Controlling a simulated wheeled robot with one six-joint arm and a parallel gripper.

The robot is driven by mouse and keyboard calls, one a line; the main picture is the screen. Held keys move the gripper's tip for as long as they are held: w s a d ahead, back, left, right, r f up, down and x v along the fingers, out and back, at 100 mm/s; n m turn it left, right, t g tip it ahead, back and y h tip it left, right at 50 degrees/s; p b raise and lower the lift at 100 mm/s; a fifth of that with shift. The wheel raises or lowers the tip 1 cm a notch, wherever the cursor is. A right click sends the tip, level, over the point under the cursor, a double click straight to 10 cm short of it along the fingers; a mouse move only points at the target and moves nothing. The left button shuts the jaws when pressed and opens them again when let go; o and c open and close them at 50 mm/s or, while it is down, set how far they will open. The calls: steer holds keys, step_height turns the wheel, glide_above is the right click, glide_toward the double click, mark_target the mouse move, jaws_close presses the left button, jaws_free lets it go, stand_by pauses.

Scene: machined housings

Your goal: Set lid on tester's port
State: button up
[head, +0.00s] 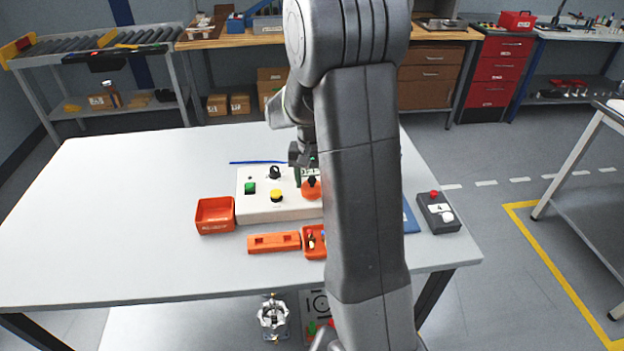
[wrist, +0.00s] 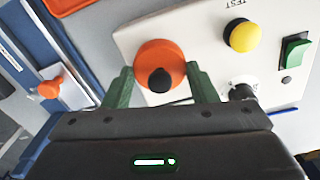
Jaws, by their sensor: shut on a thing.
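The lid is a round orange disc with a black knob (wrist: 158,62); in the head view it shows at the right part of the tester (head: 311,190), partly behind my arm. My gripper (wrist: 162,88) is shut on the lid, with its green fingers at either side of it. The tester (head: 258,208) is a white box with a green switch, a yellow button and a black knob; its panel also shows in the wrist view (wrist: 205,45). The port is not visible. I cannot tell whether the lid touches the panel or hangs just above it.
An orange bin (head: 215,214) stands left of the tester, and an orange block (head: 274,243) lies in front. A blue surface (head: 410,217) and a dark box with a red button (head: 438,214) are to the right. The table's left side (head: 120,220) is clear.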

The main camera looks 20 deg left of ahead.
steer(key=shift+f, duration=0.2)
stand_by(0.3)
steer(key=o, duration=1.5)
steer(key=shift+r, duration=0.15)
steer(key=shift+r+p, duration=2.95)
steer(key=shift+r, duration=0.95)
steer(key=shift+f, duration=0.15)
